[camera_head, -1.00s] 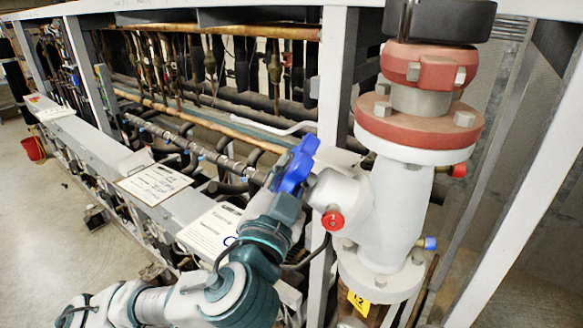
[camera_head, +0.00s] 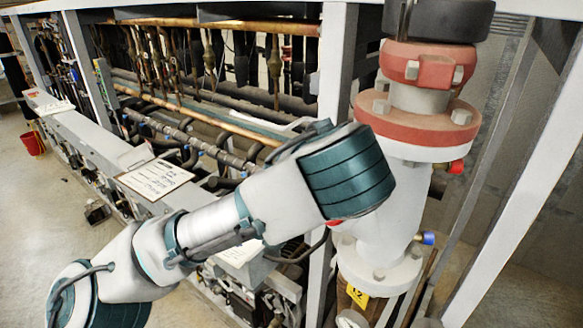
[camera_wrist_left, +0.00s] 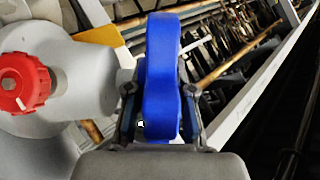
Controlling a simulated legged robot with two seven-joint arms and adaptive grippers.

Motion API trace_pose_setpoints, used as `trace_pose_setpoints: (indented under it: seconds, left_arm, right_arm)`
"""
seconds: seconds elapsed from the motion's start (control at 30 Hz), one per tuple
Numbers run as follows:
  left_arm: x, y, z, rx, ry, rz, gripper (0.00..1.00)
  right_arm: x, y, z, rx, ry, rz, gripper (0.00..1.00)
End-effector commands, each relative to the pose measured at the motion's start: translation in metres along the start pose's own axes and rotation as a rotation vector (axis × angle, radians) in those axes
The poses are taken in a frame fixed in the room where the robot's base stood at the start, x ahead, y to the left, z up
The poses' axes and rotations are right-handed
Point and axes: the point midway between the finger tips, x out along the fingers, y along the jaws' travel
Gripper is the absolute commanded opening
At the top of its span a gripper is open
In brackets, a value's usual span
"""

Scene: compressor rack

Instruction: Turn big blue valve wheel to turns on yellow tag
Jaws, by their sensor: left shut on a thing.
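The big blue valve wheel (camera_wrist_left: 163,75) stands edge-on in the middle of the left wrist view. My left gripper (camera_wrist_left: 159,108) is shut on it, with one finger on each side of its rim. In the head view my left arm hides the wheel and the gripper. The yellow tag (camera_head: 357,297) hangs low on the white valve body (camera_head: 385,215) and seems to read 12. My right gripper is not in view.
A blue-capped fitting (camera_head: 428,238) and a red one (camera_head: 456,166) stick out on the right. Rack pipes run behind. A red bucket (camera_head: 33,143) stands on the floor at far left.

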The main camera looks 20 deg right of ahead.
Motion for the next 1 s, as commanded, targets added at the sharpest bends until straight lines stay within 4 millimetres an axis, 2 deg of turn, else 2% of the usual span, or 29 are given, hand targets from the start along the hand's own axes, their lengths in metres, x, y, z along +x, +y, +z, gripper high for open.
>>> trace_pose_setpoints:
  seconds: [0.4,0.97,1.0]
  left_arm:
    - [-0.001,-0.002,-0.004,-0.003,-0.184,0.0,0.0]
    - [0.0,-0.002,-0.003,-0.004,-0.208,0.0,0.0]
    - [0.0,-0.002,-0.003,-0.004,-0.208,0.0,0.33]
  right_arm:
    - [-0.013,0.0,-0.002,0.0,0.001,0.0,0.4]
    - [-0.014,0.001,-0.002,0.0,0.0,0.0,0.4]
    - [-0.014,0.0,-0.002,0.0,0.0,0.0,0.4]
